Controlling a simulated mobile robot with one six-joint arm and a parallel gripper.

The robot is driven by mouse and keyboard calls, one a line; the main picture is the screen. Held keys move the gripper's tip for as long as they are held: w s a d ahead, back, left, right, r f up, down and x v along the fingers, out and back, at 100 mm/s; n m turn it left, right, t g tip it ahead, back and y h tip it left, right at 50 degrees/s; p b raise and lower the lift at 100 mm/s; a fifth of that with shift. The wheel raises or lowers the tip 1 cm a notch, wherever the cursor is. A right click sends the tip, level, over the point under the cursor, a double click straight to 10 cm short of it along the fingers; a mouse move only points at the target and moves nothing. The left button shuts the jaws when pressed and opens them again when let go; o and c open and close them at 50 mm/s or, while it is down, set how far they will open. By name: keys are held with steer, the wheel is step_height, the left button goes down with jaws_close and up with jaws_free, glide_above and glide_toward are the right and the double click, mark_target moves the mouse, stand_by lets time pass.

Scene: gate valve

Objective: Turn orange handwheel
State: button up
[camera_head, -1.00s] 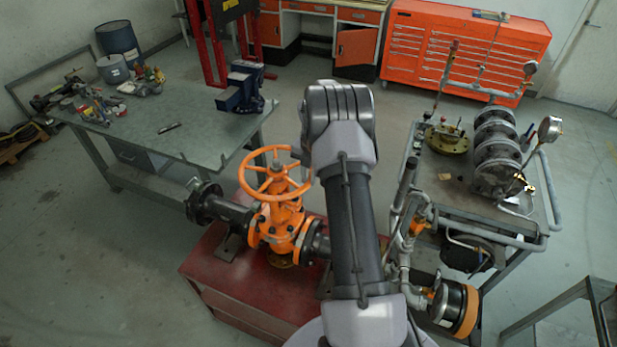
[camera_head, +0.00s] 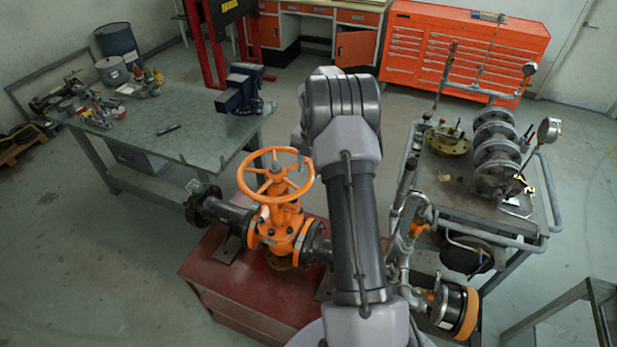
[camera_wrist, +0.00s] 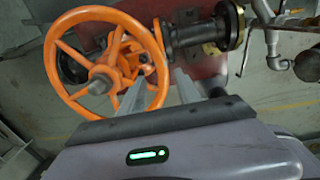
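The orange handwheel (camera_head: 243,188) sits on top of an orange gate valve (camera_head: 283,233), its round rim and spokes facing up. In the wrist view the handwheel (camera_wrist: 58,36) fills the left side. My gripper (camera_wrist: 158,82) is open, with two grey fingers apart. The right part of the rim passes between them in that view, with one finger over the wheel's inside and the other outside. I cannot tell whether either finger touches the rim. In the head view my wrist hides most of the gripper, at the wheel's right edge.
The valve's dark pipe (camera_head: 226,213) rests on a red stand (camera_head: 215,263). A cart (camera_head: 543,214) with pipes and gauges stands close on the right. A grey workbench (camera_head: 150,140) is at left, with a blue vise (camera_head: 240,90). Floor is clear at lower left.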

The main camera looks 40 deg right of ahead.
step_height(320, 180, up, 13)
steer(key=p, duration=1)
steer(key=shift+s+d, duration=0.15)
steer(key=shift+s, duration=0.3)
steer(key=shift+f, duration=0.15)
